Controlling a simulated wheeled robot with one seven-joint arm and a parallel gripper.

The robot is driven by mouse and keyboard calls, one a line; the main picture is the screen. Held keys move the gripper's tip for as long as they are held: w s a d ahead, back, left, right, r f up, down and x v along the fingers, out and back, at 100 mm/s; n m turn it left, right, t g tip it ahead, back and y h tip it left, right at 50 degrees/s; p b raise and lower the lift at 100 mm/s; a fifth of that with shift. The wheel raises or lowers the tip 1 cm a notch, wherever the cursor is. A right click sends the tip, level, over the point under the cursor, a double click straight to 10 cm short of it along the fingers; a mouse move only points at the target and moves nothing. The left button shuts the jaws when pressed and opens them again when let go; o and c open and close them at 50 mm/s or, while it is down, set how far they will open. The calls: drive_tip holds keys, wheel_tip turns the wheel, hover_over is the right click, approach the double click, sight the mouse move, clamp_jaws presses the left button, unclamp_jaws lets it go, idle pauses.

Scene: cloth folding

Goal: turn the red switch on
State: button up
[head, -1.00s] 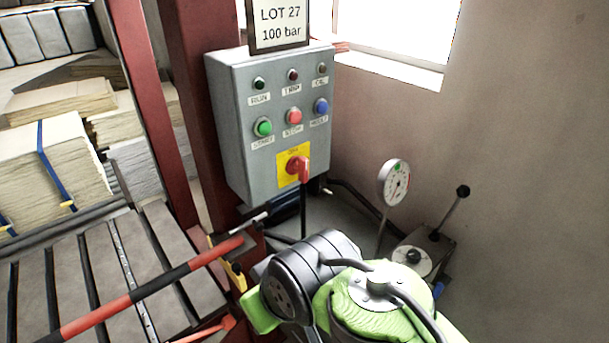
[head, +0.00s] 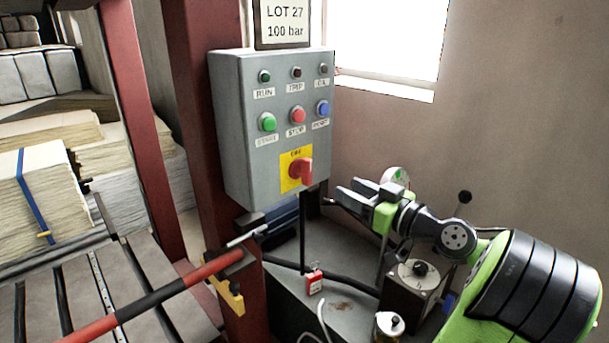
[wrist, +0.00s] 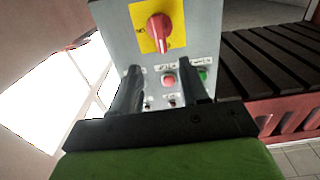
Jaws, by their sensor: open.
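The red switch (head: 301,171) is a rotary knob on a yellow plate, low on the front of a grey control box (head: 232,130). In the wrist view the red switch (wrist: 158,28) shows at the top, beyond the fingers, with the picture turned upside down.
Green, red and blue push buttons (head: 297,115) sit above the switch. A red and black bar (head: 150,300) crosses at lower left beside a red post (head: 200,100). A gauge (head: 398,178), a lever box (head: 412,285) and a small red padlock (head: 314,282) are below and right.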

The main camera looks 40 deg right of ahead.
sight(311, 171)
drive_tip(key=w, duration=1.3)
drive_tip(key=shift+w+a, duration=0.2)
drive_tip(key=shift+w, duration=0.15)
drive_tip(key=shift+c, duration=0.3)
clamp_jaws()
